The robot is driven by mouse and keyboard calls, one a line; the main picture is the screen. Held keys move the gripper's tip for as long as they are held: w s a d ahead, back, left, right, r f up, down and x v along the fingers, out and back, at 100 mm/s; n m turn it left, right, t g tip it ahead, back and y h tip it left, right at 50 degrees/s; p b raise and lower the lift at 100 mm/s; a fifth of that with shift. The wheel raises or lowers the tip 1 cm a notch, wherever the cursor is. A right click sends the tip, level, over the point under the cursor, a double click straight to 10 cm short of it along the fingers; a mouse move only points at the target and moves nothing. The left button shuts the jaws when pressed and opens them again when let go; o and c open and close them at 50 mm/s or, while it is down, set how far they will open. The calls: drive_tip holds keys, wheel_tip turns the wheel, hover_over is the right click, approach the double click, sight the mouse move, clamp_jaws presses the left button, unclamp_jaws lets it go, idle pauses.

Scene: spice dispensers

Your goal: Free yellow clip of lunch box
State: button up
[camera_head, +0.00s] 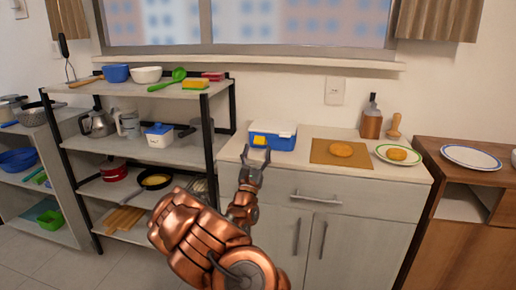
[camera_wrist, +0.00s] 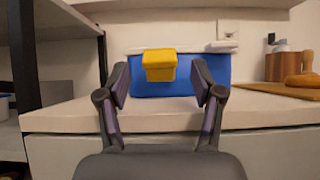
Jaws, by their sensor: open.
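The lunch box (camera_head: 281,138) is blue with a white lid and stands on the white counter, close to the shelf rack. Its yellow clip (camera_head: 260,140) is on the front face. In the wrist view the blue box front (camera_wrist: 188,88) faces me, and the yellow clip (camera_wrist: 159,65) sticks out from its upper part, left of the box's middle. My gripper (camera_head: 252,160) is in front of the box. In the wrist view my gripper (camera_wrist: 160,82) is open, with its two fingers to the left and right of the clip and slightly lower. I see no contact with the clip.
A brown board with bread (camera_head: 340,150) lies to the right of the box, with a plate (camera_head: 398,154) beyond it. A black-framed shelf rack (camera_head: 215,140) stands close on the left. The counter's front edge (camera_wrist: 240,120) lies below the box. A wall outlet (camera_head: 335,91) is behind.

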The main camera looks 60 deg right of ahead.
drive_tip(key=v, duration=0.9)
drive_tip(key=shift+a+f, duration=0.25)
drive_tip(key=shift+f, duration=0.05)
drive_tip(key=shift+s, duration=0.1)
